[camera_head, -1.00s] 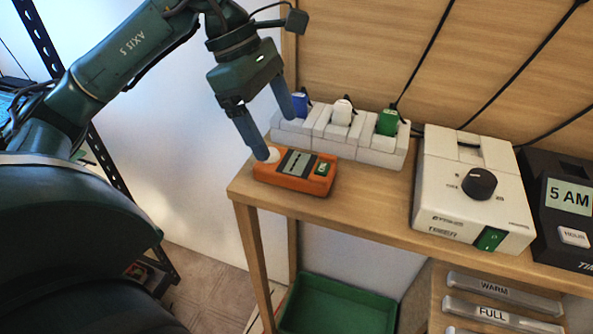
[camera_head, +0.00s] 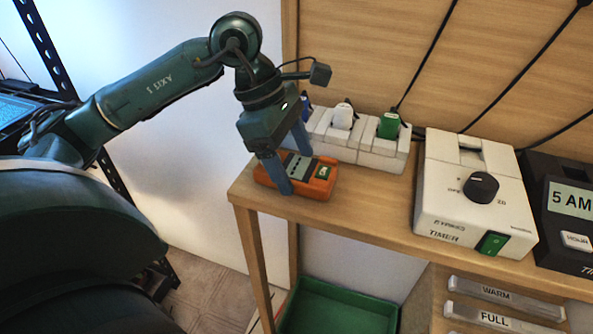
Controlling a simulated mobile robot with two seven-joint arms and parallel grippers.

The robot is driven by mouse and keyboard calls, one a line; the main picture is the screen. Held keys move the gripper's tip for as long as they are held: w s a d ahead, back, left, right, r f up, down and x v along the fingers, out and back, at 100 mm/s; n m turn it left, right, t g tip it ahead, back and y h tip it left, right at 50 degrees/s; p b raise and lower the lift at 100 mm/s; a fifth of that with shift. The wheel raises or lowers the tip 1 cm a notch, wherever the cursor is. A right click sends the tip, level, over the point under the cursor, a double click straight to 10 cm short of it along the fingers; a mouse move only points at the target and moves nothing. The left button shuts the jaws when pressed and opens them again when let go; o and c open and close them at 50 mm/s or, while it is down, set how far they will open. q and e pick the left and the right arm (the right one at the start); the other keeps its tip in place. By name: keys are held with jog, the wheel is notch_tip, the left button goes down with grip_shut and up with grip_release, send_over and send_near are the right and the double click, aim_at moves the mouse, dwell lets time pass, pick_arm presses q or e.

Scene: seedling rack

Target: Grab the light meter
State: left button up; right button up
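The light meter, an orange device (camera_head: 319,189) with a grey face and a small green label, lies on the left end of the wooden shelf (camera_head: 375,212). My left gripper (camera_head: 296,173) comes down over it from above, with its two blue fingers spread. The near finger is in front of the meter's front side, covering part of it. The far finger reaches down at its back edge. Whether either finger touches the meter is hard to tell. My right gripper is not in view.
A white power strip (camera_head: 375,158) with several plugs stands close behind the meter. A white timer (camera_head: 455,215) and a black timer (camera_head: 570,235) stand to the right. A green bin (camera_head: 340,307) is below the shelf. The shelf between meter and white timer is clear.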

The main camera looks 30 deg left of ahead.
pick_arm(q)
jog(key=c, duration=0.9)
jog(key=shift+r, duration=0.15)
